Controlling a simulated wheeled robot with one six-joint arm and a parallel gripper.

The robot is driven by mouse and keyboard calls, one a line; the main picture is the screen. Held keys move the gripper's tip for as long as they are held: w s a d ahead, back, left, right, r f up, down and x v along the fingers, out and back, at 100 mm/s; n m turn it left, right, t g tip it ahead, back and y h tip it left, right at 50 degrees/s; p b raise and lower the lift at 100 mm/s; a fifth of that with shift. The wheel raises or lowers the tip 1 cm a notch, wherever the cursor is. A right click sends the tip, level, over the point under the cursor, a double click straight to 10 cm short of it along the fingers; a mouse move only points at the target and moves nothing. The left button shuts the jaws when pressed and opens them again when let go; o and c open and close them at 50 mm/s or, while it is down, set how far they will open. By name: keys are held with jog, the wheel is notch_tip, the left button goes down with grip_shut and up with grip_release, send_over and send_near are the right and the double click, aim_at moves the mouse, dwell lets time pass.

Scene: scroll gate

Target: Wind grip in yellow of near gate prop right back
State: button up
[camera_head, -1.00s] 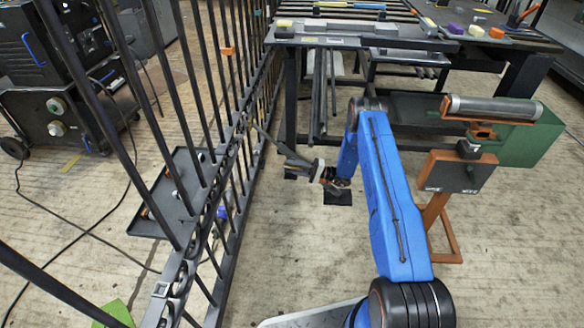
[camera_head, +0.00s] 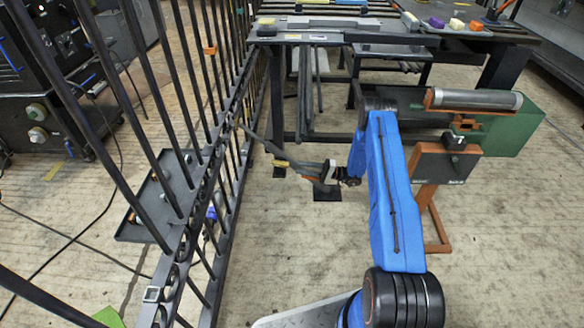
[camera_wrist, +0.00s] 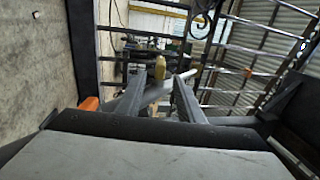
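The dark barred gate (camera_head: 222,150) runs along the left of the head view. A small yellow grip (camera_head: 280,163) shows at the tips of my gripper (camera_head: 290,165), low beside the gate. In the wrist view the yellow grip (camera_wrist: 160,67) stands upright, between or just beyond the spread fingertips of my gripper (camera_wrist: 160,80). A grey bar (camera_wrist: 180,78) runs close by it; its joint with the grip is partly hidden by the fingers. My gripper is open, and I cannot tell whether a finger touches the grip.
A blue part (camera_head: 212,213) and an orange part (camera_head: 210,50) sit on the gate. A dark tray (camera_head: 150,225) is beyond the bars. A workbench (camera_head: 330,37) stands at the back, and a green and orange stand (camera_head: 510,130) at right.

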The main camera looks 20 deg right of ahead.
jog(key=v, duration=0.6)
jog(key=shift+d, duration=0.1)
jog(key=shift+s, duration=0.1)
